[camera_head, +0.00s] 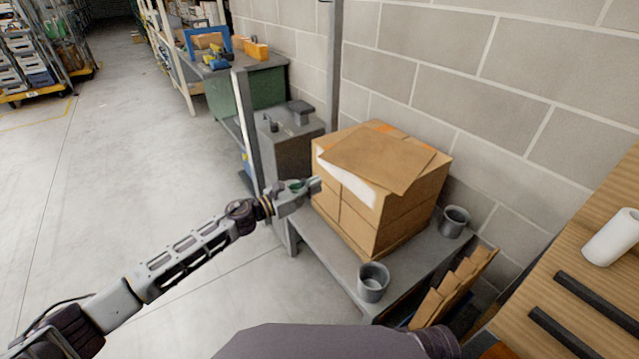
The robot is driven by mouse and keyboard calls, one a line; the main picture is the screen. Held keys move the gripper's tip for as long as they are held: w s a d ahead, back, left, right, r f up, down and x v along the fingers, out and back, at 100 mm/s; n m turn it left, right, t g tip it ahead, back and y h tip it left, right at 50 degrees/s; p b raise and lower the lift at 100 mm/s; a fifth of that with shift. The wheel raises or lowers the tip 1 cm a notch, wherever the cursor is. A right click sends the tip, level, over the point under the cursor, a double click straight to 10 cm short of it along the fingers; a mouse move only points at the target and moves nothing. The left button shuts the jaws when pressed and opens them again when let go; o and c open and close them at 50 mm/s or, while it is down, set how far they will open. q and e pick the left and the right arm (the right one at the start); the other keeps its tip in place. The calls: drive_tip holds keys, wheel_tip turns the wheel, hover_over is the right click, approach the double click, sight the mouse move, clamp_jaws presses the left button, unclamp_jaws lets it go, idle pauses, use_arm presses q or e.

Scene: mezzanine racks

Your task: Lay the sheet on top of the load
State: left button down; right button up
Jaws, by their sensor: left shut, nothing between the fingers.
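The load is a block of stacked brown cartons (400,215) on a low grey table against the block wall. A flat brown sheet (378,159) lies on top of the load, turned at an angle to its edges, with one corner reaching past the right side. A white sheet or film (345,180) shows under it along the front left top edge and hangs over a little. My left gripper (316,184) is shut and empty, beside the upper left corner of the load. My right gripper is not in view.
Two grey cups stand on the grey table (318,238), one at the front (373,281) and one at the right (454,221). Cardboard pieces (455,288) lean at its right. A wooden bench (570,265) with a white roll (612,237) is at right.

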use_arm(q)
drive_tip(key=shift+v, duration=2.85)
